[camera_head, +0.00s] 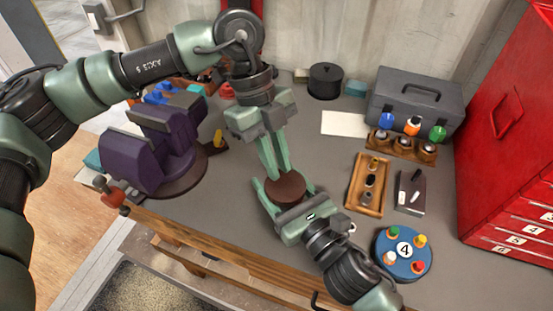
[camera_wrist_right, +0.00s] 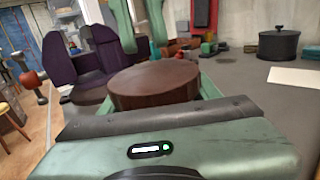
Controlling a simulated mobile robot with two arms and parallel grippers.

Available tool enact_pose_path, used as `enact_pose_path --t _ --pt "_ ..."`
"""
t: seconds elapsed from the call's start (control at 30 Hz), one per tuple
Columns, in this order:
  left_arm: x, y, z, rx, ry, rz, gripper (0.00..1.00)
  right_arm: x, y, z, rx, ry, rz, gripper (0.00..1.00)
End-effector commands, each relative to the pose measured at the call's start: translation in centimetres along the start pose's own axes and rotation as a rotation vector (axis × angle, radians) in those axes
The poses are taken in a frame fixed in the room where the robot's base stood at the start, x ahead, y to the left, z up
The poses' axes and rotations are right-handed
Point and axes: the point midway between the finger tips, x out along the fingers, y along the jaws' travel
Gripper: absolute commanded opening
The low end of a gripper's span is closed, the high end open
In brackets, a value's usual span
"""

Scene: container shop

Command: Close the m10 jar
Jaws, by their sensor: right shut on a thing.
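A round brown jar with a flat top (camera_head: 286,187) stands over the near part of the grey workbench. In the right wrist view the brown jar (camera_wrist_right: 155,84) is close up; I cannot tell whether its top is a separate lid. My right gripper (camera_head: 283,191) is shut on its sides, with one finger on the left and one on the right. My left gripper (camera_head: 279,174) points down just behind the jar's far edge, its two fingers apart with nothing between them. It also shows in the right wrist view (camera_wrist_right: 145,45).
A purple vise (camera_head: 150,145) stands to the left. A wooden tray (camera_head: 352,200), a blue round board marked 4 (camera_head: 384,250) and a grey toolbox (camera_head: 430,97) are to the right. A black pot (camera_head: 325,82) stands at the back. A red cabinet (camera_head: 500,140) bounds the right side.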

Motion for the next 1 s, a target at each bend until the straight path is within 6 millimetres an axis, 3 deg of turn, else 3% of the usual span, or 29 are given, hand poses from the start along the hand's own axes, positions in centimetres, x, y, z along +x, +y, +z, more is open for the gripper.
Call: enact_pose_path --t 1.0 --pt "1.8 0.0 -0.1 0.001 0.001 0.002 0.15 0.0 0.0 0.2 0.0 -0.005 0.001 0.0"
